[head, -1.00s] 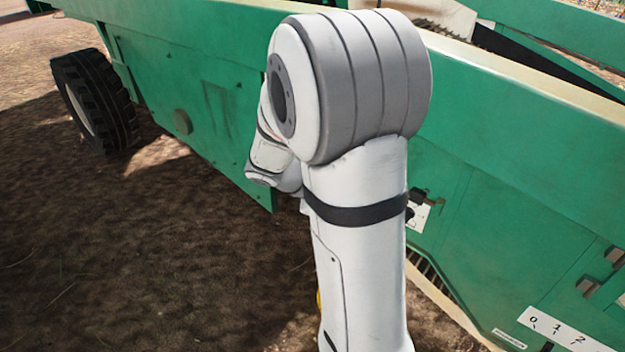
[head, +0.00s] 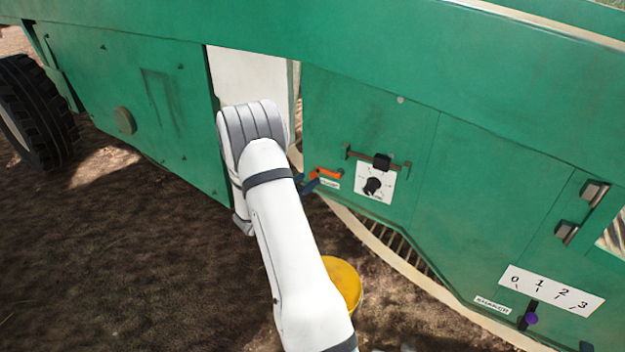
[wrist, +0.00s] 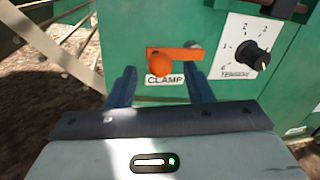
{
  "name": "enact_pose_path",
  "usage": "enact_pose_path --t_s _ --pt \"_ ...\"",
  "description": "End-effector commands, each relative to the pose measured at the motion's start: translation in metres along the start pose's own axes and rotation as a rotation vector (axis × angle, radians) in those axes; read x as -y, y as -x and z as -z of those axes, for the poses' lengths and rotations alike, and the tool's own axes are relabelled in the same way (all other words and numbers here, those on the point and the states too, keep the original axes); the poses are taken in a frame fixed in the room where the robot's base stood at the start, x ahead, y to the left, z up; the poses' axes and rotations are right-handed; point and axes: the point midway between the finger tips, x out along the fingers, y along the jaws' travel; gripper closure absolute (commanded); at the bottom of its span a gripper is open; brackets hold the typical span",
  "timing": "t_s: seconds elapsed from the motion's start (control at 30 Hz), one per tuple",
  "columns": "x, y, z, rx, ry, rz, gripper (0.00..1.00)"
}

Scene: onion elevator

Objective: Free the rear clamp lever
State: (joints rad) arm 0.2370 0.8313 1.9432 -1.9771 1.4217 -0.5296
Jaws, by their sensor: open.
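The clamp lever (wrist: 178,53) is an orange bar with an orange ball knob at its left part, on the green panel above a "CLAMP" label (wrist: 165,79). In the head view the orange lever (head: 328,173) shows just right of my gripper (head: 312,186). In the wrist view my gripper (wrist: 161,74) is open, its two dark blue fingers apart. The knob appears between the fingertips, beyond or near them; I cannot tell whether they touch it. The fingers hold nothing visible.
A white tension dial plate (head: 374,185) with a black knob sits right of the lever. A numbered scale (head: 553,290) with a purple knob is lower right. A yellow bucket (head: 347,283) stands on the ground behind my arm. A wheel (head: 35,115) is far left.

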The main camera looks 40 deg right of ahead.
Motion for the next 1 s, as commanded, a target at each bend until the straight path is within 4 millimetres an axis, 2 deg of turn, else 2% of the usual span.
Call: enact_pose_path --t_s 0.1,0.23,0.6,1.0 --pt "0.0 -0.02 0.002 -0.001 -0.001 0.002 0.53" --pt "0.0 -0.033 0.002 -0.002 -0.001 0.001 0.53" --pt "0.0 -0.04 0.0 -0.001 0.0 -0.001 0.53" --pt "0.001 -0.039 0.001 -0.002 0.0 0.001 0.86"
